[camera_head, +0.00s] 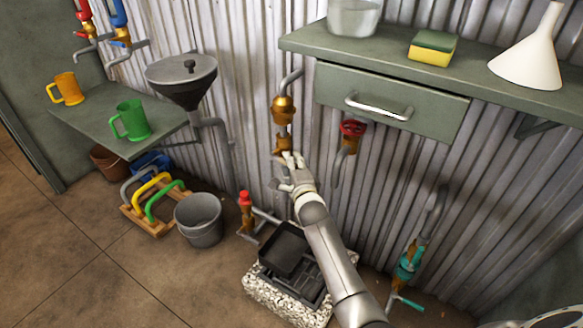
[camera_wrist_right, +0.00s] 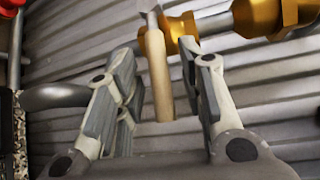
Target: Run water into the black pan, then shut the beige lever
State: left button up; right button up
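The beige lever (camera_wrist_right: 157,75) sits on a brass tap on the corrugated wall, and the tap also shows in the head view (camera_head: 283,108). In the wrist view the lever stands crosswise to the brass body. My right gripper (camera_wrist_right: 160,100) is open, its fingers on either side of the lever with gaps showing. In the head view my right gripper (camera_head: 287,168) is just below the tap and hides the lever. The black pan (camera_head: 288,246) stands low on a grate, partly beside my right arm. I see no water stream. My left gripper is not in view.
A red-topped tap (camera_head: 245,205), a red-wheel valve (camera_head: 351,131) and a teal valve (camera_head: 409,262) are nearby. A grey bucket (camera_head: 198,219) stands left of the pan. A shelf with a drawer (camera_head: 392,103) juts out above right. Floor at lower left is clear.

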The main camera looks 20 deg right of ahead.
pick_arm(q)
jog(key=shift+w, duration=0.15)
pick_arm(e)
jog(key=shift+w, duration=0.1)
jog(key=shift+c, duration=0.2)
grip_shut()
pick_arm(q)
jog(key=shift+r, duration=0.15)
pick_arm(e)
jog(key=shift+r+p, duration=0.2)
jog(key=shift+p, duration=0.25)
jog(key=shift+r+n+g+p, duration=0.3)
jog(key=shift+r+g+p, duration=0.2)
jog(key=shift+p, duration=0.7)
jog(key=r+n+g+p, duration=0.1)
jog(key=p, duration=0.3)
jog(key=shift+w+n+g+h, duration=0.15)
jog(key=shift+n+g+h, duration=0.15)
jog(key=shift+g, duration=0.1)
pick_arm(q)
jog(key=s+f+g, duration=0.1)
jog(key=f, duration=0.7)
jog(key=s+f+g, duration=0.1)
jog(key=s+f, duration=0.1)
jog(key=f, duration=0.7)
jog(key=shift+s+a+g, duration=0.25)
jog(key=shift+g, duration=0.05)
